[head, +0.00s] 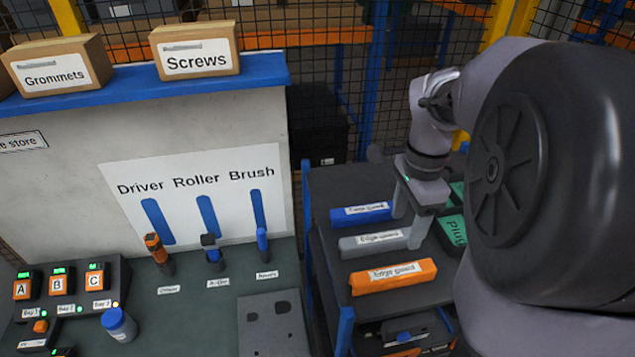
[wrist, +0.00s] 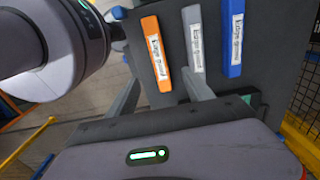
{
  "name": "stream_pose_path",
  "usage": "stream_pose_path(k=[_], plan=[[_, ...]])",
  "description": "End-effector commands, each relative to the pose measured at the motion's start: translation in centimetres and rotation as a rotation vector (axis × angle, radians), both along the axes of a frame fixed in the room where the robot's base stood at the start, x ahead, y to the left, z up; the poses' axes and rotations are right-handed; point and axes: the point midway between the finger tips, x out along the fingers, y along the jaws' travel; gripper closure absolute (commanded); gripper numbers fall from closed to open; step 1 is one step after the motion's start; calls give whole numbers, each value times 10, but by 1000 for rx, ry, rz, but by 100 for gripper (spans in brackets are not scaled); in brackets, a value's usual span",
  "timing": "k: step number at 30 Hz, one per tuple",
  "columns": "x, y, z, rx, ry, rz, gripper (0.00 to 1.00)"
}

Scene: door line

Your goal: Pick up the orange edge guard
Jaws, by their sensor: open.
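The orange edge guard (head: 393,277) is a labelled bar lying on the dark cart top, nearest the front of a row of three. In the wrist view the orange guard (wrist: 157,55) lies ahead, between the lines of my two fingers. My gripper (head: 407,230) is open and empty; in the head view its fingers overlap the right ends of the blue and grey guards. The wrist view shows the fingertips (wrist: 160,84) apart, the right one close to the grey guard's end. I cannot tell whether it touches.
The grey edge guard (head: 374,243) and blue edge guard (head: 361,214) lie behind the orange one. A green labelled box (head: 452,230) sits to the right of my gripper. A workbench (head: 210,315) with tools stands left of the cart, with a mesh fence behind.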

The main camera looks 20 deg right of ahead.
Motion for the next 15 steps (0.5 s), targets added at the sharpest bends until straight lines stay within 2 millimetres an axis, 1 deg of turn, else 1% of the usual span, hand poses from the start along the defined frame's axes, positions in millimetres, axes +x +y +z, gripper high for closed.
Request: stream_pose_path(k=[2,4,9,12,15], plan=[[0,0,-9,0,1,2,40],[-1,1,-26,2,4,3,40],[-1,1,-79,3,3,4,40],[-1,1,-104,2,1,5,40],[0,1,-119,0,0,6,40]])
